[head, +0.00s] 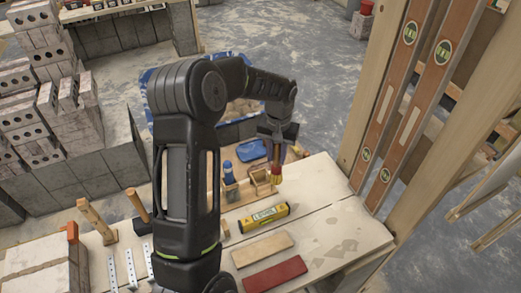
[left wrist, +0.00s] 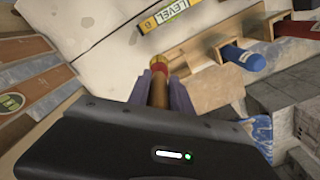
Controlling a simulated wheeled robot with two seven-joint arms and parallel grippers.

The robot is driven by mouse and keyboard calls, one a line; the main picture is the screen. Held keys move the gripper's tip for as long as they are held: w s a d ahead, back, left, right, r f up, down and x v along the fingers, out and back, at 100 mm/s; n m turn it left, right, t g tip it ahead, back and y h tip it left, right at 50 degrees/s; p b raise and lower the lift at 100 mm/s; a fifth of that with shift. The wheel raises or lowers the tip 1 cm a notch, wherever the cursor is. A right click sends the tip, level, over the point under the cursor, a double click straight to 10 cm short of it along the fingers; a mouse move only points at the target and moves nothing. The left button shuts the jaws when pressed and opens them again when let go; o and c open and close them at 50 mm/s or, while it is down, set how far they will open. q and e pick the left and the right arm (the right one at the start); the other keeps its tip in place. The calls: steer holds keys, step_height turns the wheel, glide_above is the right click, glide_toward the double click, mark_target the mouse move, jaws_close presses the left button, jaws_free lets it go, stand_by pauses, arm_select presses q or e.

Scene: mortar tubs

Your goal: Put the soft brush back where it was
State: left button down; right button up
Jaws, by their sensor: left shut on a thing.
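The soft brush (head: 276,168) has a wooden handle, a red band and a yellowish end. It hangs upright with that end down, from my left gripper (head: 277,138), which is shut on its handle. In the left wrist view the brush (left wrist: 159,66) shows between the two fingers (left wrist: 160,92). The brush's lower end appears at the right side of a wooden holder (head: 262,189) with open compartments; I cannot tell whether they touch. The holder also shows in the left wrist view (left wrist: 197,48). A blue-handled tool (head: 228,173) stands in its left part. My right gripper is not in view.
A yellow level (head: 263,217), a wooden block (head: 262,250) and a red block (head: 275,274) lie on the pale bench (head: 335,220). Long levels (head: 408,90) lean on a wooden frame at the right.

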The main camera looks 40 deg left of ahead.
arm_select(q)
steer(key=shift+n, duration=0.6)
steer(key=a, duration=0.1)
steer(key=a+r, duration=0.1)
steer(key=a, duration=0.1)
steer(key=s+a, duration=0.1)
steer(key=a, duration=0.1)
steer(key=shift+a+r+b, duration=0.25)
steer(key=shift+b, duration=0.05)
steer(key=shift+f, duration=0.1)
step_height(320, 180, down, 8)
steer(key=b, duration=0.5)
steer(key=shift+f+b, duration=0.45)
steer(key=shift+b, duration=0.1)
steer(key=c, duration=1.1)
jaws_free()
steer(key=shift+r, duration=0.15)
